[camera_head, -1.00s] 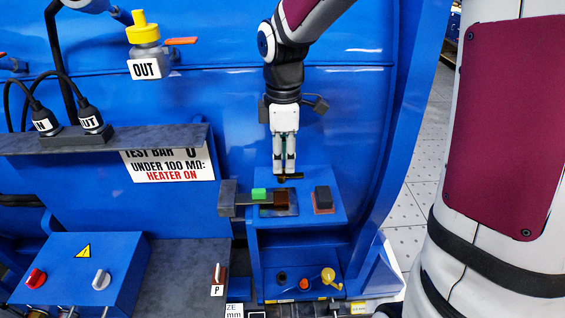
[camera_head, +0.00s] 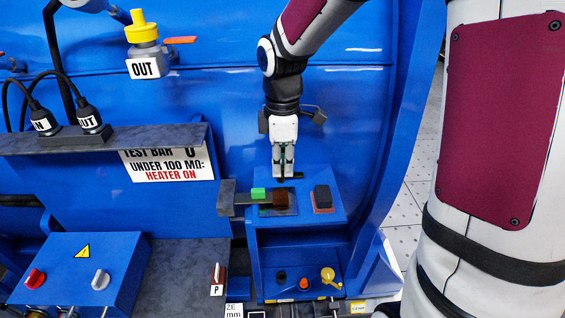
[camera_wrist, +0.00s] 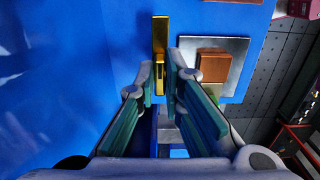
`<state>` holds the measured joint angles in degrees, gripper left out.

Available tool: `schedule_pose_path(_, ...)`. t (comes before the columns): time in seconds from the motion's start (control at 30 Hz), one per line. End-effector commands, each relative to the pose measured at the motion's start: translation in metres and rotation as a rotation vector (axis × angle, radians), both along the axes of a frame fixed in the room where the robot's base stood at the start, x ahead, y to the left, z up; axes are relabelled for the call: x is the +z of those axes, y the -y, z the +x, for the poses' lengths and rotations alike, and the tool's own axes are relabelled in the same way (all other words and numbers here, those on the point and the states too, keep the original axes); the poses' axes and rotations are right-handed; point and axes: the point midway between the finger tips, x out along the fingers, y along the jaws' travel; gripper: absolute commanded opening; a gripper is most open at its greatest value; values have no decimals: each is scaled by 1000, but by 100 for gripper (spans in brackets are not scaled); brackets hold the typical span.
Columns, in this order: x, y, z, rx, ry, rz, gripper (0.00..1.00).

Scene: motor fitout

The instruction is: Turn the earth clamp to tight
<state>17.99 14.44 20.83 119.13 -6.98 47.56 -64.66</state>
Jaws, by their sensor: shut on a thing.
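The earth clamp appears to be the small brass bar (camera_wrist: 160,40) in the wrist view, lying on the blue top of the stand. It runs lengthwise between my fingers, with its far end sticking out beyond them. In the head view only a small dark end of it (camera_head: 298,175) shows beside the fingertips. My gripper (camera_head: 283,177) points down and is shut on the bar; its fingers (camera_wrist: 163,75) stand either side of it in the wrist view. The part between the fingers is partly hidden, and no tight marking is readable.
A brown block (camera_head: 281,198) on a metal plate, a green block (camera_head: 258,193) and a dark block with a red base (camera_head: 323,198) stand close to my gripper. A grey shelf (camera_head: 185,136) with plugs is at left.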

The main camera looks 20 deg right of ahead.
Motion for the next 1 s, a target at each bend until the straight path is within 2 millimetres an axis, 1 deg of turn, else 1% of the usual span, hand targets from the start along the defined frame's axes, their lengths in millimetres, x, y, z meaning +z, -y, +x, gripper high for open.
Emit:
schedule_pose_path(0.17, 0, -1, -1, -43, -1, 0, 0)
schedule_pose_path(0.37, 1, -1, -1, -161, 0, 1, 0)
schedule_pose_path(1.0, 1, -2, -2, -757, 1, 1, 0)
